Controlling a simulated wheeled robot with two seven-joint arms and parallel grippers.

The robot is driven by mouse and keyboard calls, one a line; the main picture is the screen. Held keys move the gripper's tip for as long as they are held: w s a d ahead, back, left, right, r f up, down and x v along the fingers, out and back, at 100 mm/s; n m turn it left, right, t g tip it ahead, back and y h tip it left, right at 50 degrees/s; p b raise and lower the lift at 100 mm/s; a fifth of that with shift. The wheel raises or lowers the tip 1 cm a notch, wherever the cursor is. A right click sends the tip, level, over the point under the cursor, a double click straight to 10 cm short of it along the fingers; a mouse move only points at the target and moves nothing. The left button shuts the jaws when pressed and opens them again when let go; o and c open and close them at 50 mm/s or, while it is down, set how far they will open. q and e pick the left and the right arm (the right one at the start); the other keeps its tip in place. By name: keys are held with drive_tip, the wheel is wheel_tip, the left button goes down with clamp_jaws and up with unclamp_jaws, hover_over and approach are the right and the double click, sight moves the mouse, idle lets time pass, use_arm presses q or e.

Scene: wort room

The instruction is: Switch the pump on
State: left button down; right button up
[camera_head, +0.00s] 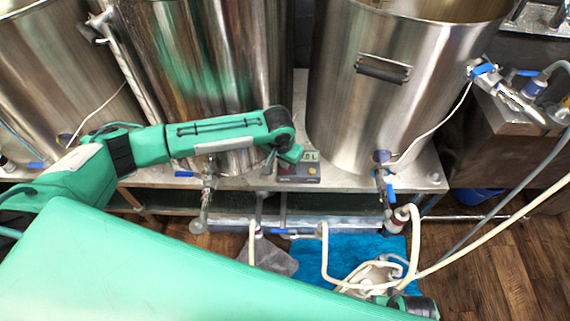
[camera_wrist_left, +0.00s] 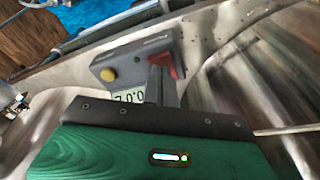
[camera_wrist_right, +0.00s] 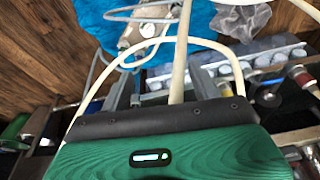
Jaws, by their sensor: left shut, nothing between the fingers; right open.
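A small grey control box (camera_head: 300,168) stands on the metal bench between two kettles. In the left wrist view the box (camera_wrist_left: 130,65) shows a yellow round button (camera_wrist_left: 108,75), a red switch (camera_wrist_left: 168,65) and a lit display (camera_wrist_left: 128,96). My left gripper (camera_wrist_left: 157,72) is shut and empty, its fingertips over the box right beside the red switch. I cannot tell whether they touch it. My right gripper (camera_wrist_right: 163,78) is open over the floor area, with a pale hose (camera_wrist_right: 181,55) passing between its fingers in the picture; I cannot tell the depth.
A blue towel (camera_head: 320,262) with coiled hoses lies on the wooden floor. Floor at the right is mostly clear.

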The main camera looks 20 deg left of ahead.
use_arm(q)
drive_tip(key=shift+f, duration=0.65)
use_arm(e)
drive_tip(key=shift+f, duration=0.15)
drive_tip(key=shift+d, duration=0.1)
use_arm(q)
drive_tip(key=shift+r+p, duration=0.85)
drive_tip(key=shift+p, duration=0.1)
drive_tip(key=shift+r+p, duration=0.9)
drive_tip(key=shift+p, duration=0.35)
drive_tip(key=shift+r+p, duration=0.2)
drive_tip(key=shift+p, duration=0.1)
drive_tip(key=shift+r+p, duration=0.6)
drive_tip(key=shift+p, duration=0.2)
drive_tip(key=shift+r+p, duration=0.45)
drive_tip(key=shift+p, duration=0.15)
use_arm(e)
drive_tip(key=s+d+f, duration=0.1)
drive_tip(key=s+f, duration=0.3)
drive_tip(key=f, duration=0.5)
drive_tip(key=s+d+f, duration=0.2)
drive_tip(key=s+f, duration=0.3)
drive_tip(key=f, duration=0.5)
drive_tip(key=shift+d+g, duration=0.2)
drive_tip(key=shift+g, duration=0.2)
